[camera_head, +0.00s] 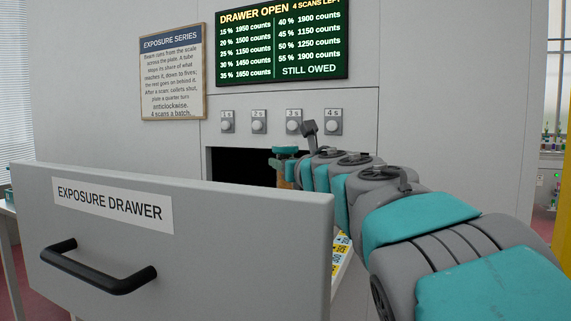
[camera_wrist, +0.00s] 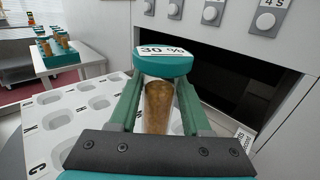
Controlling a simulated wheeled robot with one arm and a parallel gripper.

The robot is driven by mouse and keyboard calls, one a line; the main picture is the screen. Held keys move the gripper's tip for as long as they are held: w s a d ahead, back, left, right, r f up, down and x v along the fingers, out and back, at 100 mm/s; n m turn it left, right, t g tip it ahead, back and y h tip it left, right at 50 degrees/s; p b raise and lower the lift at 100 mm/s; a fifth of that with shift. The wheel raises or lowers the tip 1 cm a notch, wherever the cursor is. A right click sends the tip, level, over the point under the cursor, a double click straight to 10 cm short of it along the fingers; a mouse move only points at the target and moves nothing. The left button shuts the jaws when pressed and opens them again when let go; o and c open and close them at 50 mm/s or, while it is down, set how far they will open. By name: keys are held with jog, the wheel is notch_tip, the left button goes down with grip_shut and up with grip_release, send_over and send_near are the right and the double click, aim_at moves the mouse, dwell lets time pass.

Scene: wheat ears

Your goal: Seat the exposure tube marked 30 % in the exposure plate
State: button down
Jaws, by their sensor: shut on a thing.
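My gripper (camera_wrist: 158,100) is shut on the exposure tube marked 30 % (camera_wrist: 160,108), an amber-brown tube with a teal cap reading "30 %". The tube is upright between the two green fingers. In the head view its teal cap (camera_head: 285,150) shows in front of the dark drawer opening. The white exposure plate (camera_wrist: 62,118) lies lower left in the wrist view, with several wells that look empty and letters along its edge. The tube appears above and beside the plate; its lower end is hidden by the gripper. The drawer front hides most of the plate in the head view.
The exposure drawer (camera_head: 200,215) stands open with a black handle (camera_head: 98,270). Above the dark opening (camera_head: 240,165) are several knobs, and a lit board (camera_head: 282,42) reads "DRAWER OPEN, 4 SCANS LEFT".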

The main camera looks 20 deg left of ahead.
jog(key=shift+f+b, duration=1.2)
jog(key=shift+f, duration=0.25)
jog(key=shift+f+b, duration=2.8)
jog(key=shift+b, duration=0.1)
dwell(0.7)
jog(key=shift+c, duration=1.4)
grip_release()
jog(key=shift+r, duration=0.1)
